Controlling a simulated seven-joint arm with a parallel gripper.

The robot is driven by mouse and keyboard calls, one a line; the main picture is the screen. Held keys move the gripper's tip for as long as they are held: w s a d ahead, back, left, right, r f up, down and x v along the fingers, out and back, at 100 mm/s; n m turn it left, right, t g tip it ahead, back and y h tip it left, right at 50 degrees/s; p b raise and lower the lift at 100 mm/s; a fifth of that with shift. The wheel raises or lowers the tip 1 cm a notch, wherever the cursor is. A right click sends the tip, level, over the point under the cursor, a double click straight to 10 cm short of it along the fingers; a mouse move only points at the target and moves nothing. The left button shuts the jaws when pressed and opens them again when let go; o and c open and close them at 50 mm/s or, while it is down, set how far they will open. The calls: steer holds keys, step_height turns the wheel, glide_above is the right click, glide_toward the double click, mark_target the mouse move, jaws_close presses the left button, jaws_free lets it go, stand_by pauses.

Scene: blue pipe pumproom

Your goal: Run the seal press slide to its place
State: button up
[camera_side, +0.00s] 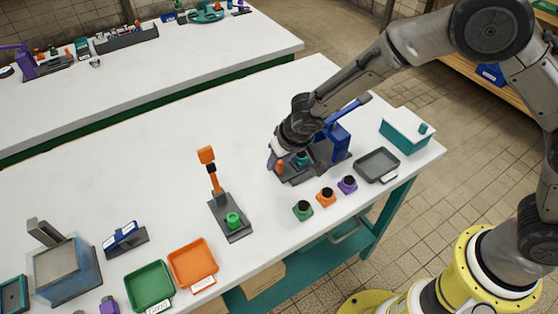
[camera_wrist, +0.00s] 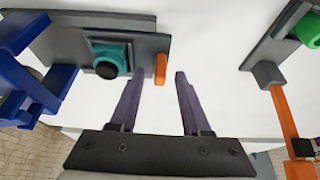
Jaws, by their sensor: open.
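The seal press has a blue upright frame (camera_side: 338,142) on a dark grey base (camera_side: 322,172) near the right end of the bench. Its slide (camera_wrist: 105,38) is a grey plate carrying a teal block (camera_wrist: 118,52) with a black top, out to the right of the blue frame (camera_wrist: 38,95) in the wrist view. An orange handle (camera_wrist: 161,68) stands at the slide's right end. My gripper (camera_wrist: 160,76) is open, its purple fingers on either side of the handle in the picture; contact cannot be told. In the side view the handle (camera_side: 280,168) is beside the fingertips (camera_side: 272,160).
Green (camera_side: 302,210), orange (camera_side: 326,197) and purple (camera_side: 348,185) black-topped pieces line the front edge. A grey tray (camera_side: 377,165) and teal box (camera_side: 406,130) stand right. An orange-lever press (camera_side: 231,217) stands left. The bench behind the press is clear.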

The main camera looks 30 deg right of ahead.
steer(key=shift+x, duration=0.8)
steer(key=shift+c, duration=0.3)
jaws_close()
steer(key=shift+r, duration=0.1)
stand_by(0.6)
